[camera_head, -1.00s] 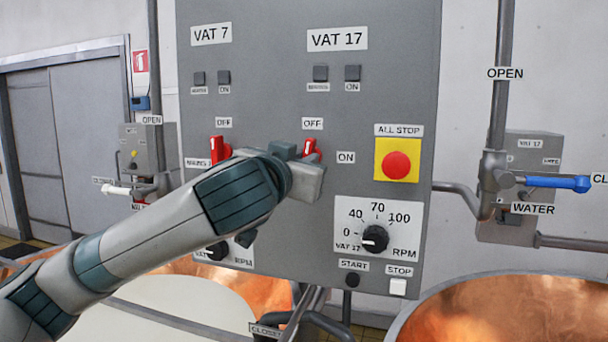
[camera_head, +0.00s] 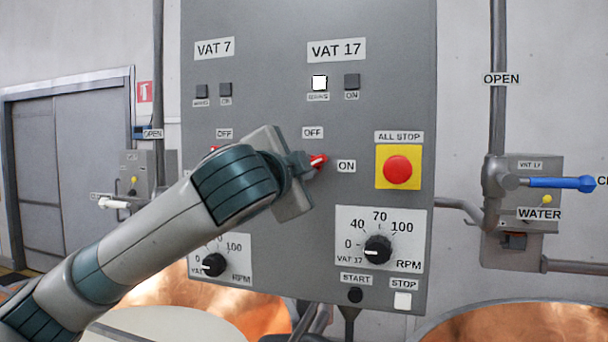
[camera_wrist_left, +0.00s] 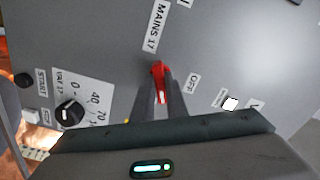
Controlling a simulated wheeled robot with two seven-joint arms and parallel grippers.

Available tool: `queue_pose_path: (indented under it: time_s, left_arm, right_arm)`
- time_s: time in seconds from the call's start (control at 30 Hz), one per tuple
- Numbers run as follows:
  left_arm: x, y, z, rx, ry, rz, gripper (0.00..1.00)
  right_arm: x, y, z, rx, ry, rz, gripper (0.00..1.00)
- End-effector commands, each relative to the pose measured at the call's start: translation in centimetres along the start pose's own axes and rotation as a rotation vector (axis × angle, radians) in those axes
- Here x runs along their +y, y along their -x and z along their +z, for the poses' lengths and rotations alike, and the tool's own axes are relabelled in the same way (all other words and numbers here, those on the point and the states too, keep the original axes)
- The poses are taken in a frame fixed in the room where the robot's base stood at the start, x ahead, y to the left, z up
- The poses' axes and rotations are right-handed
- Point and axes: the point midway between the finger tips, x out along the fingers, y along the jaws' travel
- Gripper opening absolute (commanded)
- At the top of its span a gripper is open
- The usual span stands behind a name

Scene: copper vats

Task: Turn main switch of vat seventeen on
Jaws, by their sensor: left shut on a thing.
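The red main switch (camera_head: 318,160) of vat 17 shows on the grey panel below the OFF label (camera_head: 313,132). Its handle points right, towards the ON label (camera_head: 346,166). My left gripper (camera_head: 304,163) is shut on the switch, and its hand hides the switch's left part. In the left wrist view the two fingers (camera_wrist_left: 158,92) close on the red switch (camera_wrist_left: 158,69), between the MAINS 17 and OFF labels. The left lamp (camera_head: 319,83) under the VAT 17 sign (camera_head: 337,50) is lit white. The ON lamp (camera_head: 352,81) beside it is dark. My right gripper is not in view.
A red ALL STOP button (camera_head: 397,169) on yellow is to the right of the switch. The vat 17 RPM knob (camera_head: 378,249) is below. My arm partly covers the vat 7 switch. A blue-handled water valve (camera_head: 560,183) is at far right.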

Motion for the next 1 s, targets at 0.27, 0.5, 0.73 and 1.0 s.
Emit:
queue_pose_path:
  time_s: [0.27,0.5,0.73,1.0]
  left_arm:
    - [0.17,0.0,0.03,0.001,-0.249,0.001,0.0]
    - [0.15,-0.01,0.03,0.0,-0.4,0.001,0.0]
    - [0.17,-0.02,0.05,0.0,-0.467,0.002,0.0]
    - [0.19,-0.02,0.03,0.0,-0.48,0.002,0.0]
  right_arm:
    - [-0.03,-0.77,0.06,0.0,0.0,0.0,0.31]
    - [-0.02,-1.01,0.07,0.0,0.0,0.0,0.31]
    - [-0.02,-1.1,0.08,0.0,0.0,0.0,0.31]
    - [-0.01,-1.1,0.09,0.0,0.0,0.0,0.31]
